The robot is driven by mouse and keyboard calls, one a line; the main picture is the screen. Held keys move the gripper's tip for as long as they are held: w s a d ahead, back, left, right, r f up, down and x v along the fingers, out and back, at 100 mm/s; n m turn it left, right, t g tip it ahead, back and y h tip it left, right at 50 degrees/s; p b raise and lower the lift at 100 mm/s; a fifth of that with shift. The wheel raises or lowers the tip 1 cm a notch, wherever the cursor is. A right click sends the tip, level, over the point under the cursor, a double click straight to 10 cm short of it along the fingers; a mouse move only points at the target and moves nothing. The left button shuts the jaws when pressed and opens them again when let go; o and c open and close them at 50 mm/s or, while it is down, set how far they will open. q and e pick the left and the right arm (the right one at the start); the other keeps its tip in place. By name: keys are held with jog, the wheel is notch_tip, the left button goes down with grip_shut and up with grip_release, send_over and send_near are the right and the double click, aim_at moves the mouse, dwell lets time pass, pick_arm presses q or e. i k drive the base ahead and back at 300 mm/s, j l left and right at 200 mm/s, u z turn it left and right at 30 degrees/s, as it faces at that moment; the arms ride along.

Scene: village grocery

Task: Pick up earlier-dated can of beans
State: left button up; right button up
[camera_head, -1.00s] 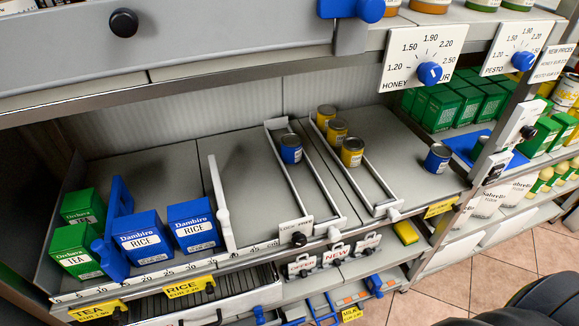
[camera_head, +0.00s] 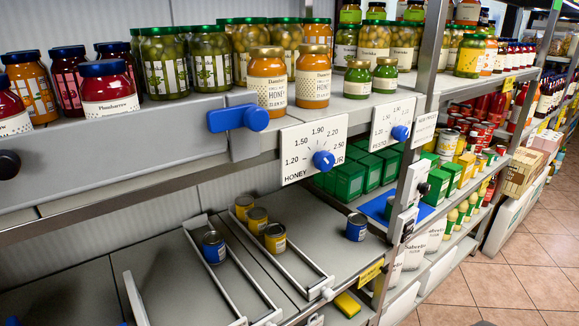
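Several small cans stand on the grey middle shelf. A blue can (camera_head: 213,247) is in the left metal lane. Yellow cans stand in the right lane: a back one (camera_head: 244,207), a middle one (camera_head: 257,220) and a front one (camera_head: 275,238) with a blue-and-white label. Another blue can (camera_head: 356,227) stands alone to the right, outside the lanes. Which cans hold beans, and any dates on them, are too small to read. Neither of my grippers shows.
The upper shelf holds jars, including honey (camera_head: 267,80). Below it are a honey price dial (camera_head: 314,148) and a pesto dial (camera_head: 393,124). Green boxes (camera_head: 350,181) stand behind a blue mat (camera_head: 380,209). Tiled floor (camera_head: 500,285) is clear at the right.

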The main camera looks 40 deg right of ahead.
aim_at(357, 222)
jog(key=z, duration=1.75)
jog(key=i+l+u, duration=0.25)
jog(key=l, duration=0.35)
jog(key=i+l+u, duration=0.15)
jog(key=i+l, duration=0.1)
jog(key=l, duration=0.1)
